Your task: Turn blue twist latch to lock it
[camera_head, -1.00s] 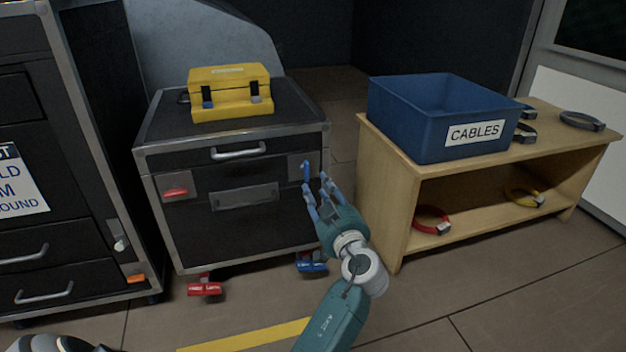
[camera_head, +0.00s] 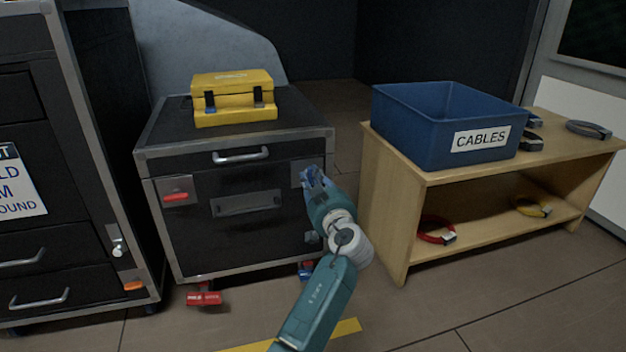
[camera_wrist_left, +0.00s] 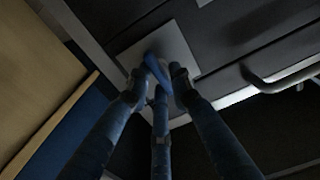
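The blue twist latch (camera_wrist_left: 157,72) is a small blue handle on a grey square plate (camera_wrist_left: 180,50) at the upper right of the black case front (camera_head: 240,235). My left gripper (camera_head: 312,178) is at this plate and hides the latch in the head view. In the wrist view, the left gripper's fingertips (camera_wrist_left: 158,84) converge around the latch, one on each side and one below. Whether they press on it is too dark to tell. A red latch (camera_head: 176,197) lies level on the left plate of the same case. My right gripper is not in view.
A yellow toolbox (camera_head: 235,97) stands on the case. A wooden shelf (camera_head: 398,215) with a blue CABLES bin (camera_head: 410,135) is close on the right. A drawer cabinet (camera_head: 75,190) is on the left. Red (camera_head: 204,298) and blue (camera_head: 306,270) caster locks sit low at the case.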

